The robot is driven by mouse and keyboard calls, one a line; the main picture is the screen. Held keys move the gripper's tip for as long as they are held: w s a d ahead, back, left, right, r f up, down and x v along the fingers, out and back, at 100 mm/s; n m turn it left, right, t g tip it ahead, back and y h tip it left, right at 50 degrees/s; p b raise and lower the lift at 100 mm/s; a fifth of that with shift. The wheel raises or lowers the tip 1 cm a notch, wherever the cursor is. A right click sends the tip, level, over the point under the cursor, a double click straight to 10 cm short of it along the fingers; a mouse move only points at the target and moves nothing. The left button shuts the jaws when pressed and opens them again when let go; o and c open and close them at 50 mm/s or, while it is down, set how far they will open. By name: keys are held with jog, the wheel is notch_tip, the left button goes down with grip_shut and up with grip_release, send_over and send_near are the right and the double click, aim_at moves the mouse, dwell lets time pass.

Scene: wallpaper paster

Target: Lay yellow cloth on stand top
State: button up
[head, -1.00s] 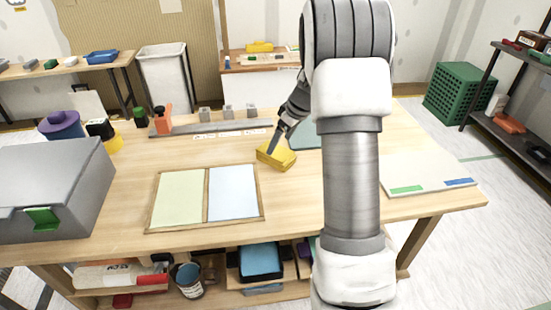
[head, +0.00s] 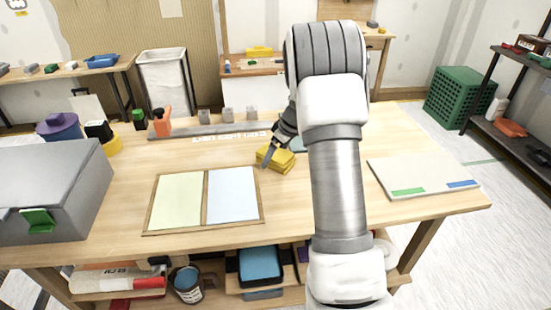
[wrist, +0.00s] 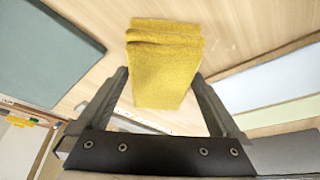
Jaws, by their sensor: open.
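The folded yellow cloth (head: 279,161) lies in several layers on the wooden worktable, right of the framed pale panels. In the wrist view the cloth (wrist: 165,60) shows between my two fingers, with gaps at both sides. My gripper (head: 272,154) is open at the cloth, with one dark finger seen at its left side in the head view. The wrist view shows both fingers of my gripper (wrist: 160,78) spread apart. My arm hides part of the table behind the cloth. I cannot tell which surface is the stand top.
A teal mat (wrist: 45,50) lies close to the cloth. The framed green and blue panels (head: 205,198) are left of it. A white board (head: 425,178) lies to the right. A metal straightedge (head: 215,129) and small blocks line the back. A grey box (head: 45,195) stands at left.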

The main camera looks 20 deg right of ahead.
jog(key=shift+f+b, duration=0.25)
jog(key=shift+b, duration=0.2)
jog(key=c, duration=1.3)
jog(key=shift+o, duration=0.2)
jog(key=shift+r, duration=0.15)
jog(key=shift+r+p, duration=0.55)
jog(key=shift+p, duration=0.2)
notch_tip(320, 180, up, 3)
jog(key=shift+r+p, duration=0.1)
jog(key=shift+p, duration=0.35)
jog(key=s+d+r+p, duration=0.1)
jog(key=s+d+r, duration=0.6)
jog(key=s+d, duration=0.1)
jog(key=shift+d, duration=0.3)
